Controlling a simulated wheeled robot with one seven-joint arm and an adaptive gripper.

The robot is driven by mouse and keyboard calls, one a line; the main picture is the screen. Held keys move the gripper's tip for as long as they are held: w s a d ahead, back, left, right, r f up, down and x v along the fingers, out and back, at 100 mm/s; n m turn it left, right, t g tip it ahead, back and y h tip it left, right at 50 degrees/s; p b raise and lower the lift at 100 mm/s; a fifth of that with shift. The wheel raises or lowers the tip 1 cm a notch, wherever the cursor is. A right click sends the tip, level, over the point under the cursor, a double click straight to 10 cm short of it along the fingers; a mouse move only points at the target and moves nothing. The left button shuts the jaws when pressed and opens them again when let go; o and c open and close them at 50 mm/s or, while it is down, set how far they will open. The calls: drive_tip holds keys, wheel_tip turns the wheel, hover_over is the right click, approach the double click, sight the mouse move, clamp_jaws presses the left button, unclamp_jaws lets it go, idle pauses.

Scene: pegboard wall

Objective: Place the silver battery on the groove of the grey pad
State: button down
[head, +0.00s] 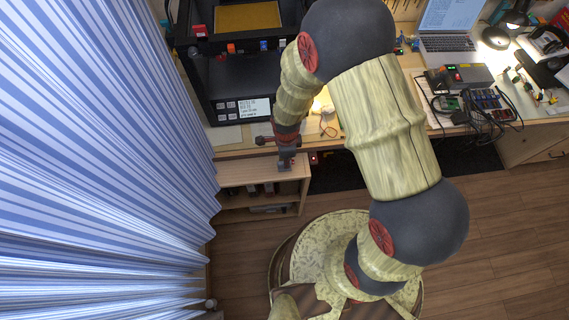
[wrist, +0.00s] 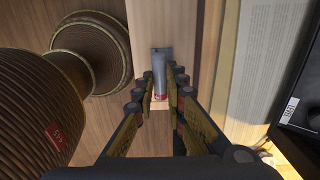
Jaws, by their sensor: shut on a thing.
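The silver battery (wrist: 160,76) is a grey cylinder with a red band at its near end in the wrist view. It lies between the fingers of my gripper (wrist: 160,88), which is shut on it. The grey pad (wrist: 162,50) shows just beyond and around the far end of the battery. I cannot tell whether the battery touches the groove, which is hidden. In the head view, my gripper (head: 287,146) points down over the small wooden shelf, and the grey pad (head: 286,162) shows just below it. The battery is not clear there.
The wooden shelf (head: 238,174) has items on its lower level. The desk above it holds a black printer (head: 243,85), a laptop (head: 447,40) and a device with cables (head: 460,76). A striped curtain (head: 110,150) hangs at left. A ribbed brown object (wrist: 35,90) stands beside the shelf.

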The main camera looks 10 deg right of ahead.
drive_tip(key=shift+w+a+f, duration=0.2)
drive_tip(key=shift+a+f, duration=0.05)
drive_tip(key=shift+f, duration=0.3)
drive_tip(key=shift+f+b, duration=0.55)
drive_tip(key=shift+f, duration=0.75)
drive_tip(key=shift+f, duration=0.2)
drive_tip(key=c, duration=1.8)
unclamp_jaws()
drive_tip(key=shift+r, duration=0.1)
wheel_tip(320, 180, up, 12)
drive_tip(key=p, duration=0.3)
drive_tip(key=shift+r, duration=0.2)
